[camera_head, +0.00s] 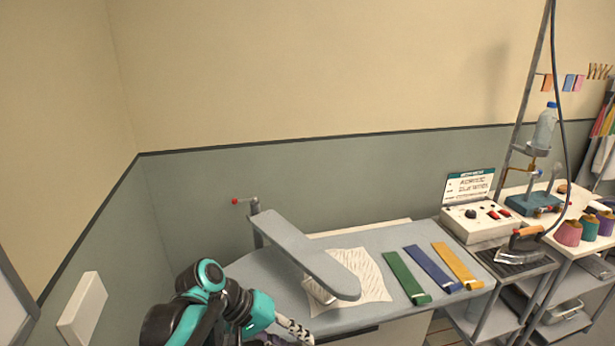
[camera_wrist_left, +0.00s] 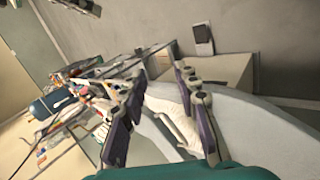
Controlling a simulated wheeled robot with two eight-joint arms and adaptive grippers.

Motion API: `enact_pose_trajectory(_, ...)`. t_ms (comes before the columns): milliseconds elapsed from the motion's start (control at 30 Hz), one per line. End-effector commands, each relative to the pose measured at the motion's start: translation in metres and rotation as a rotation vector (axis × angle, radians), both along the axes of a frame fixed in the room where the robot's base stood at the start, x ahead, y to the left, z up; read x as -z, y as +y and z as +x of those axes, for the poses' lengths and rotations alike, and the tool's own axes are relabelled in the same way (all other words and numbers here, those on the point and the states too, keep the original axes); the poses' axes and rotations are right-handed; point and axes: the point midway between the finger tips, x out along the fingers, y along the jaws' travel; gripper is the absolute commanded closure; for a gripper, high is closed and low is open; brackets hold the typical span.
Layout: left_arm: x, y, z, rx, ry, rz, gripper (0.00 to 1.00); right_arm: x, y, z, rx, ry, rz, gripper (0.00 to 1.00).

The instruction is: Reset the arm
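My left arm comes in at the bottom of the head view, and its gripper (camera_head: 297,331) is near the front left edge of the grey ironing table (camera_head: 290,297). In the left wrist view the two fingers of the left gripper (camera_wrist_left: 159,80) stand apart, with nothing seen held between them. Beyond the fingers a white patterned cloth (camera_wrist_left: 172,105) shows; in the head view the cloth (camera_head: 372,280) lies on the table, partly under the narrow sleeve board (camera_head: 298,250). My right gripper is in neither view.
Green (camera_head: 404,277), blue (camera_head: 432,267) and yellow (camera_head: 458,264) strips lie on the table's right part. Further right are a control box (camera_head: 478,222), an iron (camera_head: 527,238) on its rest, a bottle (camera_head: 545,128) and thread cones (camera_head: 568,233). A wall stands close on the left.

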Motion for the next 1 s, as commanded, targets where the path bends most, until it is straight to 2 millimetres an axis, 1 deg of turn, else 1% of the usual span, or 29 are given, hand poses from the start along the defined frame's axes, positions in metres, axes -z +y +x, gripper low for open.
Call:
enact_pose_trajectory(33,0.007,0.013,-0.014,-0.026,-0.047,0.069,0.69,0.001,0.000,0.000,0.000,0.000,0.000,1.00)
enact_pose_trajectory(167,0.026,0.055,-0.039,-0.084,-0.187,0.262,0.69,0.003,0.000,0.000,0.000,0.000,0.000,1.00)
enact_pose_trajectory(200,0.031,0.068,-0.046,-0.096,-0.231,0.319,0.69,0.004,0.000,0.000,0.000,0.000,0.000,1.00)
enact_pose_trajectory(300,0.043,0.099,-0.061,-0.115,-0.341,0.456,0.69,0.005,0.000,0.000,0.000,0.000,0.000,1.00)
enact_pose_trajectory(400,0.050,0.124,-0.072,-0.122,-0.435,0.564,0.69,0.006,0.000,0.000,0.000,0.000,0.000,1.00)
enact_pose_trajectory(500,0.054,0.140,-0.078,-0.120,-0.500,0.641,0.69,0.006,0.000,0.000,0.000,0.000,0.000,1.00)
enact_pose_trajectory(667,0.056,0.151,-0.082,-0.116,-0.546,0.693,0.69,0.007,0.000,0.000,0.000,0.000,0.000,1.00)
enact_pose_trajectory(1000,0.056,0.151,-0.082,-0.116,-0.548,0.694,0.69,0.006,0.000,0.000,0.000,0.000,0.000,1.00)
